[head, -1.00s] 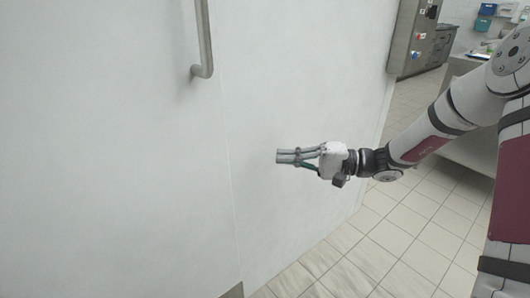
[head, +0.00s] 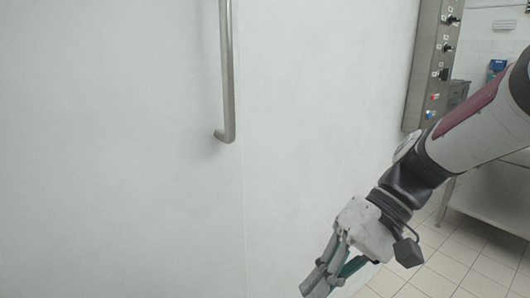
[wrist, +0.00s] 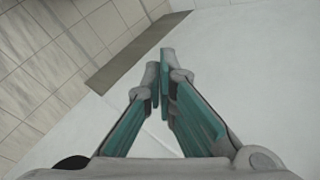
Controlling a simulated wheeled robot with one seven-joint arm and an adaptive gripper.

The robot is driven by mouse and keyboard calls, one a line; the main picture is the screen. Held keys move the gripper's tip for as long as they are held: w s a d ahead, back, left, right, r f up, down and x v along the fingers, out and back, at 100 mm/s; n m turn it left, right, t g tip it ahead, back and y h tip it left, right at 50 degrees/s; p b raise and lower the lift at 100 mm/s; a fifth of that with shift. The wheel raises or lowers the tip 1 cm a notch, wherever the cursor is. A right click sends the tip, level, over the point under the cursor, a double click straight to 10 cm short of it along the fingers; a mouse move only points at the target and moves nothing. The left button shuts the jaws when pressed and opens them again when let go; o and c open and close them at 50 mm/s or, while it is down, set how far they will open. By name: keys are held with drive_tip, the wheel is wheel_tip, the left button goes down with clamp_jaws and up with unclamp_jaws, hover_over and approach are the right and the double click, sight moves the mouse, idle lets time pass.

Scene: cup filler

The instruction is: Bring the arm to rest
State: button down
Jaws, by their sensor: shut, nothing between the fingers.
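My gripper (head: 318,284) is at the lower middle-right of the head view, in front of a large white panel. Its fingers point down and to the left. In the wrist view my gripper (wrist: 162,62) shows its two fingers with their tips together, shut and empty. My arm reaches in from the right edge of the head view, bent downward.
The white panel (head: 120,170) fills the left and middle and carries a vertical metal handle (head: 228,75). A steel control column (head: 432,60) with knobs stands at the right. Behind my arm is a metal table (head: 490,200). Tiled floor (head: 430,275) lies at lower right.

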drive_tip(key=s+d+m+t+h, duration=0.1)
drive_tip(key=s+d+t+h, duration=0.1)
drive_tip(key=s+d+h, duration=0.45)
drive_tip(key=s+d+m+t+h, duration=0.15)
drive_tip(key=s+d, duration=0.25)
drive_tip(key=s, duration=0.6)
wheel_tip(320, 180, up, 33)
drive_tip(key=d+n+t+p, duration=0.1)
drive_tip(key=t+p, duration=0.3)
drive_tip(key=p, duration=2.6)
drive_tip(key=shift+p, duration=0.3)
drive_tip(key=shift+f, duration=0.1)
